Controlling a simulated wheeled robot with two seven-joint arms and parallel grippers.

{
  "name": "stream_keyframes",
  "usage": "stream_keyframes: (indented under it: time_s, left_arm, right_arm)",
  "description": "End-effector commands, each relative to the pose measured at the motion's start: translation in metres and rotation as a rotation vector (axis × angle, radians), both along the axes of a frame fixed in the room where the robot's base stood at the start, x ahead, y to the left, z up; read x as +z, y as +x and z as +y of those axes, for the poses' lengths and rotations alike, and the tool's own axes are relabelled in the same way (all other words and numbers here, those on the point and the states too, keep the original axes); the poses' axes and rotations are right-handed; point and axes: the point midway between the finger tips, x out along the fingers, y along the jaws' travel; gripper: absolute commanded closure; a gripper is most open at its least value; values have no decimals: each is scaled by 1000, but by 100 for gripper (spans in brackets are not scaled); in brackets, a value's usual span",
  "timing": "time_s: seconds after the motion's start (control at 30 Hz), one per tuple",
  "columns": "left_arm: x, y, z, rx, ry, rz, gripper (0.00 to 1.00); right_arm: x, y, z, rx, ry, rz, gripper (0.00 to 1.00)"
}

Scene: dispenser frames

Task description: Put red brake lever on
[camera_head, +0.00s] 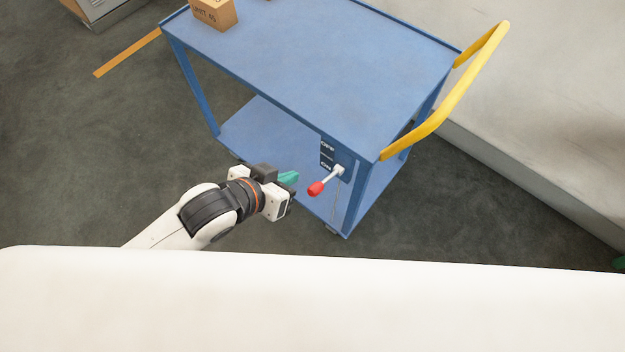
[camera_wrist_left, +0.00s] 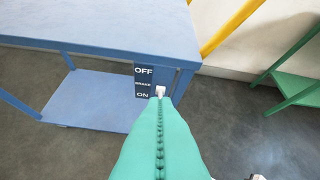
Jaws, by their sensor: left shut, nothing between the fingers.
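The brake lever (camera_head: 316,188) has a red knob on a pale metal shaft. It sticks out from a dark panel (camera_head: 327,153) marked OFF above and ON below, on the blue cart's near corner. I cannot tell which setting it is at. My left gripper (camera_head: 290,178) is shut and empty, just left of the red knob and apart from it in the head view. In the left wrist view its green fingers (camera_wrist_left: 160,104) are pressed together and hide the knob. Only a pale bit of the lever (camera_wrist_left: 160,90) shows beyond them. My right gripper is not in view.
The blue cart (camera_head: 330,60) has a lower shelf and a yellow handle (camera_head: 455,95) at right. A cardboard box (camera_head: 214,13) stands on its far left top. A pale wall block is at right. A green rack (camera_wrist_left: 290,83) stands right of the cart.

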Motion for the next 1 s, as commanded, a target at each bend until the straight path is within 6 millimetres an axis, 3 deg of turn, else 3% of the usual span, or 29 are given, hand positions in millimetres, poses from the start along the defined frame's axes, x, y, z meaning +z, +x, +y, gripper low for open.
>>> stream_keyframes:
  time_s: [0.47,0.93,1.0]
  left_arm:
    - [-3,4,-4,-1,-2,0,100]
    - [-60,59,-48,-1,-2,0,100]
    - [-70,57,-49,-1,1,3,100]
  right_arm:
    - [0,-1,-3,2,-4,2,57]
    - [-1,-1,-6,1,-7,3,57]
    - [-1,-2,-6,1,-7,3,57]
